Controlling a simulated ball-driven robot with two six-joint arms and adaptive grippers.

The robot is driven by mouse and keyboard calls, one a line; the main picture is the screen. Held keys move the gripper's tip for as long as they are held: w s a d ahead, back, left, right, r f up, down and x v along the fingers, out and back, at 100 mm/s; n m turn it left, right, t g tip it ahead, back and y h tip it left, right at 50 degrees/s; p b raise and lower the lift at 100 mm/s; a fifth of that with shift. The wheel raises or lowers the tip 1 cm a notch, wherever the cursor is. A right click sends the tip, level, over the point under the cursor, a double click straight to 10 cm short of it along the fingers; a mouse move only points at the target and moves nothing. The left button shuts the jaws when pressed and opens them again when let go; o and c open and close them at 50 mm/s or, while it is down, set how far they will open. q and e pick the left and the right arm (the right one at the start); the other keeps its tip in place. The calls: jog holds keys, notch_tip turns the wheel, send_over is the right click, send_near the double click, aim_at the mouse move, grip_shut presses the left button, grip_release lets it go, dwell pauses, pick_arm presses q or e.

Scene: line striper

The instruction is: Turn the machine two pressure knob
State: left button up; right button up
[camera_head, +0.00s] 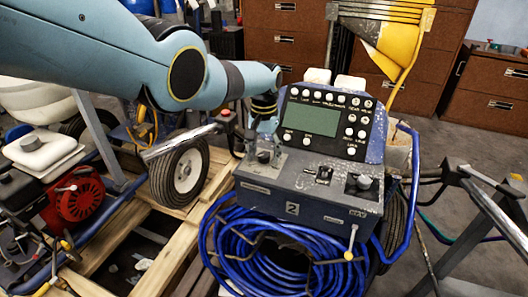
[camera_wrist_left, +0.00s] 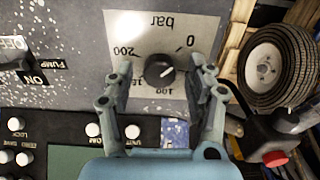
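Machine two is a dark grey control box (camera_head: 326,186) with a "2" label, a sloped panel and a green screen. Its pressure knob (camera_head: 264,156) is round and black, on a pale plate at the box's left. In the left wrist view, the knob (camera_wrist_left: 159,69) sits on a dial plate (camera_wrist_left: 150,26) marked "bar", upside down. Its white pointer line points right, below the 0. My left gripper (camera_head: 263,133) is over the knob. In the wrist view its fingers (camera_wrist_left: 160,80) are open, one on each side, with gaps to the knob. My right gripper is out of view.
A pump switch (camera_wrist_left: 17,62) and panel buttons (camera_wrist_left: 112,131) lie near the knob. A coiled blue hose (camera_head: 285,255) hangs below the box. A wheel (camera_head: 180,171) and a red emergency button (camera_head: 225,114) are to its left.

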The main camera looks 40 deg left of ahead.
aim_at(264, 154)
pick_arm(q)
notch_tip(264, 154, up, 12)
dwell(0.6)
jog(key=shift+f, duration=0.1)
dwell(0.4)
